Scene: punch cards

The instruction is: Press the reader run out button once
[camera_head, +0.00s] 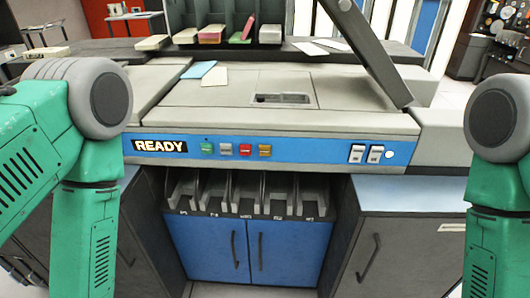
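The card reader (230,115) stands in front of me, with a blue control strip (315,151) along its front edge. A lit READY sign (160,146) is left of the buttons. Two white rocker switches (365,154) and a round white light (390,155) sit at the right. My green arms show at both sides; neither gripper is in view.
Below the strip are several grey card slots (240,192) and blue cabinet doors (210,245). A raised dark cover (365,45) slants over the top right. Card stacks (212,33) and loose cards (214,76) lie on top. Space before the buttons is clear.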

